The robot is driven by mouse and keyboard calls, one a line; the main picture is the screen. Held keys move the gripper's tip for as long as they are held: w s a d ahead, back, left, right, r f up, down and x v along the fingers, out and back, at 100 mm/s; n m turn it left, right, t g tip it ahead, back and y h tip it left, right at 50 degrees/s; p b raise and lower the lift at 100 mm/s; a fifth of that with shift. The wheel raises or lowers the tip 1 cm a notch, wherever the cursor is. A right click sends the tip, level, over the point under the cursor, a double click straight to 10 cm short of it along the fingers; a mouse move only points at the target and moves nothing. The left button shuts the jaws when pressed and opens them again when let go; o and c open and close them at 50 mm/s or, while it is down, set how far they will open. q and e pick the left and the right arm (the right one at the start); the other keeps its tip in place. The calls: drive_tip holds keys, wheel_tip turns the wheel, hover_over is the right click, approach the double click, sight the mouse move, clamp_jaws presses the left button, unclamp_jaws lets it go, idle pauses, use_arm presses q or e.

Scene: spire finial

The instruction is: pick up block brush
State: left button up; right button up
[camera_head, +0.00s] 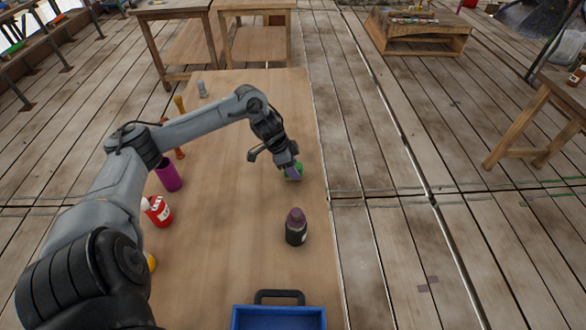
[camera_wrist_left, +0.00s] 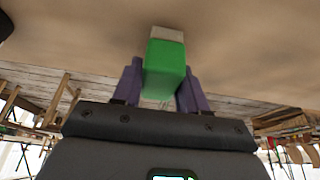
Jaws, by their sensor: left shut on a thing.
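The block brush (camera_head: 296,175) is a green block, seen at the right side of the table in the head view. In the left wrist view the block brush (camera_wrist_left: 166,68) shows a green body with a pale grey-white end pointing away from the gripper. My left gripper (camera_head: 288,172) is shut on it, and its two purple fingers (camera_wrist_left: 160,85) flank the green body. The head view is too small to tell whether the brush touches the tabletop. My right gripper is not in view.
On the wooden table (camera_head: 235,220) stand a dark bottle (camera_head: 296,228), a purple cylinder (camera_head: 168,175), a red and white container (camera_head: 158,211) and a blue tray (camera_head: 280,318) at the near edge. The middle of the tabletop is clear. Wooden benches (camera_head: 256,40) stand beyond.

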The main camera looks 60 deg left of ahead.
sight(297, 165)
use_arm(q)
wheel_tip(297, 165, up, 4)
drive_tip(key=shift+f+p, duration=0.1)
drive_tip(key=shift+p, duration=0.5)
drive_tip(key=s+d+r+p, duration=0.2)
drive_tip(key=d+r, duration=0.4)
drive_tip(key=d, duration=0.5)
drive_tip(key=shift+s+d+r+p, duration=0.25)
drive_tip(key=shift+s+p, duration=0.1)
drive_tip(key=shift+p, duration=0.15)
